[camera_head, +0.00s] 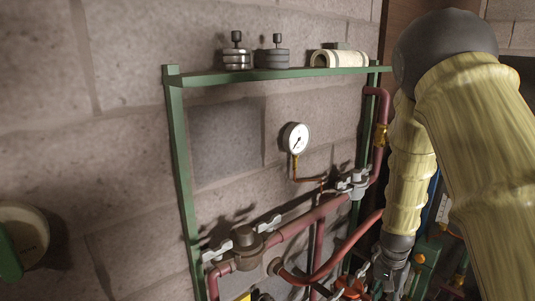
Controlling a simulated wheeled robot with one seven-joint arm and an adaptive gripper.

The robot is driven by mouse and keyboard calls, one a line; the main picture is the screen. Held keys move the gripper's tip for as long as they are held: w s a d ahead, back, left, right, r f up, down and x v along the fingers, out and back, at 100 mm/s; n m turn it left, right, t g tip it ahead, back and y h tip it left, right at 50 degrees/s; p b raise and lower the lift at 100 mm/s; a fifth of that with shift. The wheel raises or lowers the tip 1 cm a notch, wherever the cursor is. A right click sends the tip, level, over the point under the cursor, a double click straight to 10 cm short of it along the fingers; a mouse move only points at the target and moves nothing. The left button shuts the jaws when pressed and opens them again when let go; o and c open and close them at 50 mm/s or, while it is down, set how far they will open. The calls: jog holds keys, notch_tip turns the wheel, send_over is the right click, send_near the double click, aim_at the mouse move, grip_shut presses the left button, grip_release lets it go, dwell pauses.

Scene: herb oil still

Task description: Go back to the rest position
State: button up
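My arm, in yellow sleeves, comes in from the right and bends down from a dark round joint. My gripper (380,275) hangs at its lower end, near the bottom of the picture right of centre. It is small, dark and partly merged with the pipework behind it, close to an orange-red part (352,289). I cannot tell whether it touches that part, holds anything, or is open or shut.
A green frame (182,165) with a top shelf (270,76) holds two metal weights (237,58) and a pale half-round piece (340,59). A gauge (295,138) and red pipes (310,217) with valves are beneath. A brick wall stands behind; a round cream object (24,232) is at left.

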jog(key=s+a+f+n+b, duration=0.1)
jog(key=s+f+n, duration=0.1)
jog(key=s+f, duration=0.65)
jog(key=s+a+f+n+b, duration=0.1)
jog(key=s+a+f+n, duration=0.1)
jog(key=s+f, duration=0.65)
jog(key=s+a+f+n+b, duration=0.1)
jog(key=s+a+f+n, duration=0.1)
jog(key=s+a+f, duration=0.2)
jog(key=s+a+f+n+b, duration=0.2)
jog(key=s+f, duration=0.7)
jog(key=s, duration=0.5)
jog(key=shift+s+a+f+y, duration=0.3)
jog(key=shift+a+f, duration=0.1)
jog(key=shift+a, duration=0.5)
